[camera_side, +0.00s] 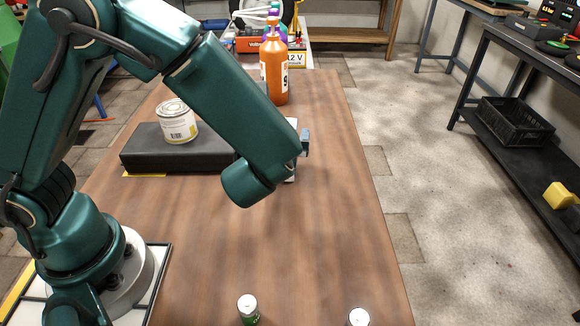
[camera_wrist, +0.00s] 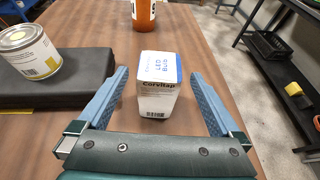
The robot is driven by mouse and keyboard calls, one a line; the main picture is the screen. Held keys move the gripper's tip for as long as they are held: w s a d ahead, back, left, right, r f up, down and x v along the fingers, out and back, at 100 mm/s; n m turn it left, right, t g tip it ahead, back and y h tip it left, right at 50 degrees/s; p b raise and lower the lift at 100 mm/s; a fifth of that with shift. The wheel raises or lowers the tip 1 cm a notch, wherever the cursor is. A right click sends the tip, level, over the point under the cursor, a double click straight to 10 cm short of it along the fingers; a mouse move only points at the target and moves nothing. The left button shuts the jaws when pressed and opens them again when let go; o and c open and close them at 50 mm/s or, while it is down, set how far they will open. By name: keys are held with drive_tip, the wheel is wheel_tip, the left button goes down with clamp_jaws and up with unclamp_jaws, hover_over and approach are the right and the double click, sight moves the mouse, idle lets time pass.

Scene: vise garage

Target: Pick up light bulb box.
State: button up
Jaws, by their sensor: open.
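The light bulb box (camera_wrist: 158,88) is a small white carton with a blue "LED Bulb" top, standing upright on the wooden table in the wrist view. My gripper (camera_wrist: 158,74) is open, with one blue finger on each side of the box. There are gaps between the box and both fingers, and nothing is held. In the side view my forearm hides most of the box; only white slivers show at the arm's edge. One blue finger of my gripper (camera_side: 305,141) shows there too.
A black case (camera_side: 180,153) with a paint can (camera_side: 176,122) on it lies left of the box. An orange bottle (camera_side: 274,72) stands behind. Two small white-topped containers are at the near edge (camera_side: 248,308).

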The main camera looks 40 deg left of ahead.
drive_tip(key=shift+x, duration=2.3)
clamp_jaws()
